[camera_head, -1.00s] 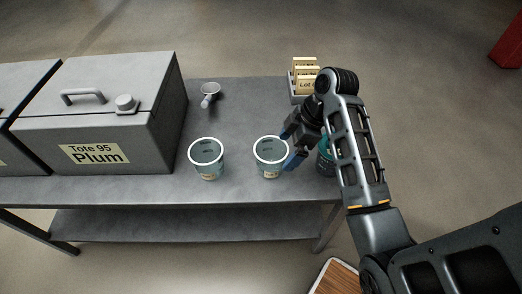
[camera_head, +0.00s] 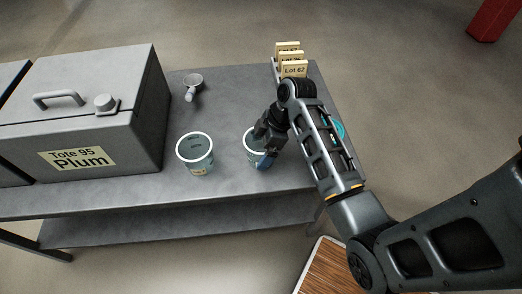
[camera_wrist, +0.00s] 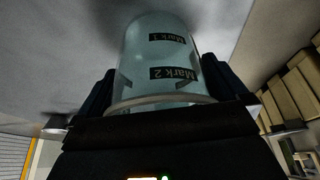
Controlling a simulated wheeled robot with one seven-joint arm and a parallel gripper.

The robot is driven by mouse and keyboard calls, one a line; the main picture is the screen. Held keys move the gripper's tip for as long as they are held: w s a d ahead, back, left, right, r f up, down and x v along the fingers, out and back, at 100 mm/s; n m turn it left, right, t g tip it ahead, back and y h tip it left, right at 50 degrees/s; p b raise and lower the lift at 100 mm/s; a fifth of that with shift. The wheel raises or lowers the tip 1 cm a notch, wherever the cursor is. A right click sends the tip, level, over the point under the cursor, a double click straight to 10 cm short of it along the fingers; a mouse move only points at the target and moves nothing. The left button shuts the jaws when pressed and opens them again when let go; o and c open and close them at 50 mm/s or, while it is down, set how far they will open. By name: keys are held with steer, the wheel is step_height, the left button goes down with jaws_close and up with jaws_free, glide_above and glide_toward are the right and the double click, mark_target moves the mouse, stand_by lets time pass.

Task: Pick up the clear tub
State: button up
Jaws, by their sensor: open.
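Two clear tubs with pale rims stand upright on the grey table. The right clear tub (camera_head: 249,143) is partly hidden by my gripper (camera_head: 265,150) in the head view. In the wrist view this clear tub (camera_wrist: 162,50) shows dark labels reading "Mark 1" and "Mark 2" and sits between the two fingers of my gripper (camera_wrist: 160,92). The fingers are open, one on each side of it; I cannot tell whether either touches it. The left clear tub (camera_head: 196,158) stands apart, a short way to the left.
A large grey box labelled "Tote 95 Plum" (camera_head: 120,130) stands at left. A scoop (camera_head: 192,84) lies behind the tubs. Cards, one reading "Lot 62" (camera_head: 294,69), stand at the back right. A teal container (camera_head: 338,130) is mostly hidden behind my arm.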

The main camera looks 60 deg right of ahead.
steer(key=shift+f, duration=0.15)
steer(key=c, duration=0.7)
